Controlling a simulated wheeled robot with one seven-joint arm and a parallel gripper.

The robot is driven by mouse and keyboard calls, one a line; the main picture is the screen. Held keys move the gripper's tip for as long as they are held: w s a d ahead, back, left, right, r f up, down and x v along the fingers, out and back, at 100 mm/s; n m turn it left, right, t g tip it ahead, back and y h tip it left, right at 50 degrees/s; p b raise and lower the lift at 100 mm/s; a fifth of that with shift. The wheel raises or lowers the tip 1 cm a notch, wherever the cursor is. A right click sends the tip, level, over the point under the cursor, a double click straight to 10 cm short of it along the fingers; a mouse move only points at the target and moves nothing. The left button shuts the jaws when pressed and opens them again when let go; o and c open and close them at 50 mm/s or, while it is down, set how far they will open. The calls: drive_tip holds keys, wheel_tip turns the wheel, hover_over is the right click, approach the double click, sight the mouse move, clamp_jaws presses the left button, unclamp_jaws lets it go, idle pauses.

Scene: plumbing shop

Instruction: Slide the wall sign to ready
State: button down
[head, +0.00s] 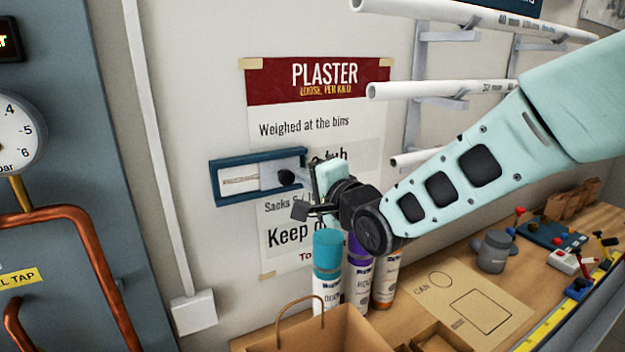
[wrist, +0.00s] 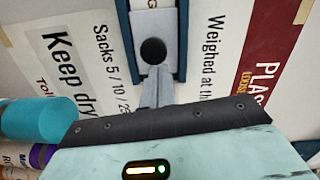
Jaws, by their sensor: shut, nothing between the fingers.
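The wall sign is a blue rectangular frame (head: 232,197) fixed over the plaster poster. A pale slider plate with a dark round knob (head: 286,177) sits in it. The left part of the window shows a light panel with small writing I cannot read. The sign's right end is partly hidden by my gripper (head: 303,178). In the wrist view the knob (wrist: 153,51) is straight ahead of my gripper's fingertips (wrist: 156,72). The fingers are shut and empty, beside the knob on its right in the head view. I cannot tell whether they touch it.
Spray cans (head: 327,262) stand below my gripper on the wooden bench, by a paper bag (head: 300,333). White pipes (head: 440,90) on wall brackets jut out above and right. A grey cabinet with a gauge (head: 15,135) and copper pipes is at left.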

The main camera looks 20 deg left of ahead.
sight(265, 186)
drive_tip(key=s+a+b, duration=0.2)
drive_tip(key=s, duration=0.1)
drive_tip(key=s+a+b, duration=0.1)
drive_tip(key=s+a, duration=0.2)
drive_tip(key=shift+s+a+b, duration=0.2)
drive_tip(key=shift+s+b, duration=0.05)
drive_tip(key=shift+b, duration=0.1)
drive_tip(key=shift+w, duration=0.1)
